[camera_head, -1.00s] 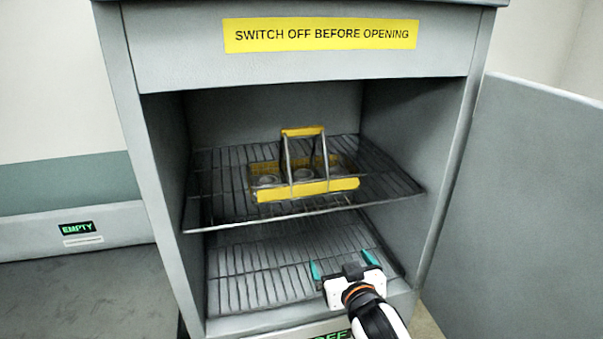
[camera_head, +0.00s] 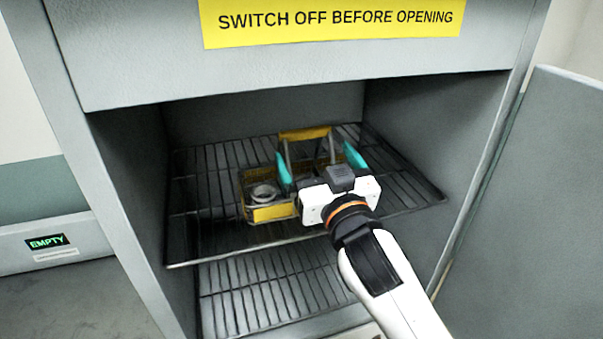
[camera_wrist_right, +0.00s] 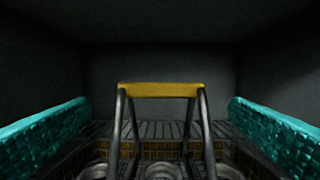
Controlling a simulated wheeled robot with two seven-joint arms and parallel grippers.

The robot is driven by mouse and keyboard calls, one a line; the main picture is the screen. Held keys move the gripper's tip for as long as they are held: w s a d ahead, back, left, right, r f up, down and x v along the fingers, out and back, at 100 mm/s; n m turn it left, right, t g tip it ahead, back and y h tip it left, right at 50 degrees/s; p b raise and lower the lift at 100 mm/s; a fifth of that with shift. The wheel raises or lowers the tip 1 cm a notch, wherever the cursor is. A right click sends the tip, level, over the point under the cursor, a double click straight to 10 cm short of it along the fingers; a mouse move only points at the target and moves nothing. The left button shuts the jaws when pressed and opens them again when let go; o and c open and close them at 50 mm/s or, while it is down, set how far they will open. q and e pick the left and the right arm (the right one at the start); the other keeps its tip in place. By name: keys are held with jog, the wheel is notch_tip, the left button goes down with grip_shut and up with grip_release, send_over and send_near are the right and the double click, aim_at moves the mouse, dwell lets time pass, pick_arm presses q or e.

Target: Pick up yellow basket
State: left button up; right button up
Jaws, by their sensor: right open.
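The yellow basket (camera_head: 270,213) stands on the upper wire shelf inside the grey cabinet, with round metal parts in it. Its yellow handle bar (camera_head: 305,133) rises on metal uprights. My right gripper (camera_head: 320,168) is open in front of the basket, its teal fingers spread to either side of the handle. In the right wrist view the handle bar (camera_wrist_right: 160,90) lies centred between the two fingers, apart from both. My right gripper hides the basket's right part in the head view. My left gripper is not in view.
The upper wire shelf (camera_head: 205,235) has bare room left and right of the basket. A lower wire shelf (camera_head: 262,300) is empty. Cabinet side walls flank the opening, and the open door (camera_head: 540,220) stands at the right.

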aim_at(307, 135)
jog(key=shift+w+a+r+p, duration=0.2)
jog(key=shift+w+r+p, duration=0.1)
jog(key=shift+w, duration=0.2)
jog(key=shift+w+a+r+p, duration=0.15)
jog(key=shift+w+r+p, duration=0.1)
jog(key=shift+w, duration=0.25)
jog(key=shift+w+a, duration=0.1)
jog(key=shift+w, duration=0.25)
jog(key=shift+w+a, duration=0.1)
jog(key=shift+w, duration=0.2)
jog(key=p+x, duration=0.2)
jog(key=x, duration=0.1)
jog(key=p+x, duration=0.1)
jog(key=shift+w+r, duration=0.2)
jog(key=shift+r, duration=0.1)
jog(key=shift+w+a+f, duration=0.1)
jog(key=shift+w, duration=0.3)
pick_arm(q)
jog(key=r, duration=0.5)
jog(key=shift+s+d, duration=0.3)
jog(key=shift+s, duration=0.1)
pick_arm(e)
jog(key=shift+c, duration=0.2)
jog(key=c, duration=1.2)
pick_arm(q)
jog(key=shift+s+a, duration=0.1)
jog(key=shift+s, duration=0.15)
pick_arm(e)
jog(key=shift+c, duration=0.8)
